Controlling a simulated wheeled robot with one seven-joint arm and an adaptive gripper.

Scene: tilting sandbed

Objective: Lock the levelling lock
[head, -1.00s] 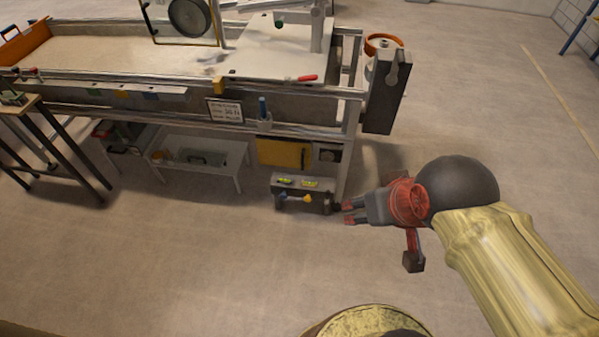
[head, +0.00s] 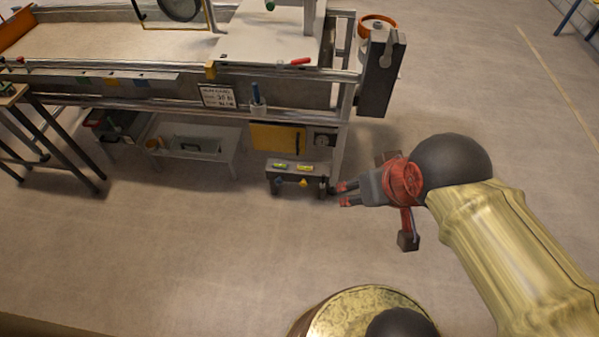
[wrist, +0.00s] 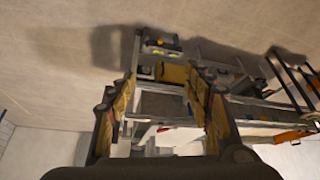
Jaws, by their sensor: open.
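A low grey levelling unit (head: 299,168) stands under the right end of the sandbed frame. Two yellow-green vials lie on its top, and small blue (head: 278,182) and yellow (head: 303,182) parts show on its front. I cannot tell which part is the levelling lock. The unit also shows in the wrist view (wrist: 160,46), upside down, beyond the fingers. My gripper (head: 343,194) is open and empty, its fingers pointing left at the unit's right end. In the wrist view my gripper (wrist: 163,82) shows its fingers spread apart. Contact cannot be judged.
The sandbed (head: 120,43) and its metal frame stand above the unit. A yellow box (head: 277,137) sits behind it, and a low grey table (head: 190,140) stands to the left. A dark post (head: 381,75) rises at the right. The floor in front is clear.

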